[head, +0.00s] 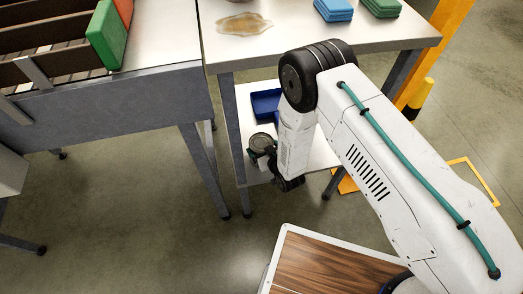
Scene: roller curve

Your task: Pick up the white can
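I cannot make out a white can for certain. A small round piece with a grey-green top and dark rim (260,143) shows right beside my wrist, over the lower shelf (245,110); I cannot tell whether it is a can or part of my arm. My arm reaches down past the table's front edge, and my gripper (280,172) is at the front of the lower shelf. Its fingers are small, dark and partly hidden by my wrist, so I cannot tell their opening or whether they hold anything.
A blue tray (266,104) lies on the lower shelf. The metal tabletop (300,42) holds a brownish puddle-like patch (244,24), blue folded stacks (333,9) and green ones (382,7). A roller conveyor (50,65) with a green block (106,35) stands left. A yellow post (440,45) rises right.

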